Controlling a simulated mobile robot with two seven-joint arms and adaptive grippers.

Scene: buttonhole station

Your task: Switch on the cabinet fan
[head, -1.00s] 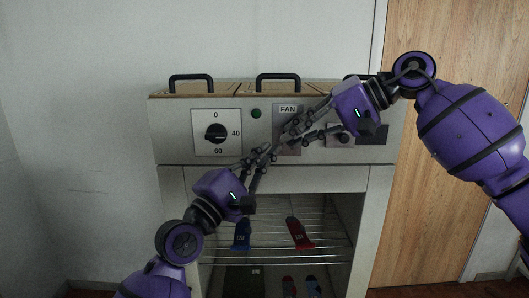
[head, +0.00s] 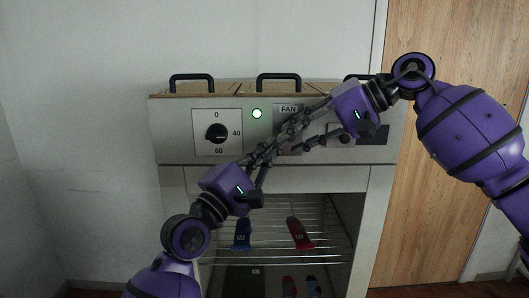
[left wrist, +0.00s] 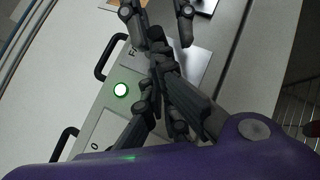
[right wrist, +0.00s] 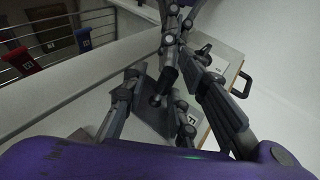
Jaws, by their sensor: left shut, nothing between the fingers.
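The cabinet (head: 175,148) has a front panel with a plate labelled FAN (head: 288,109). A round lamp (head: 257,113) left of the label glows bright green-white; it also glows in the left wrist view (left wrist: 120,90). My left gripper (head: 268,150) is shut and empty, its fingers reaching up in front of the FAN plate. My right gripper (head: 287,139) is open in front of the same plate, its fingers apart. The grey fan plate (right wrist: 150,118) with a small switch (right wrist: 155,101) shows between its fingers. The grippers overlap and largely hide the switch in the head view.
A dial (head: 216,133) marked 0, 40, 60 sits left of the lamp. Black handles (head: 278,77) stand on top. Below, a wire rack holds blue (head: 242,234) and red (head: 299,233) tagged items. The two grippers crowd each other.

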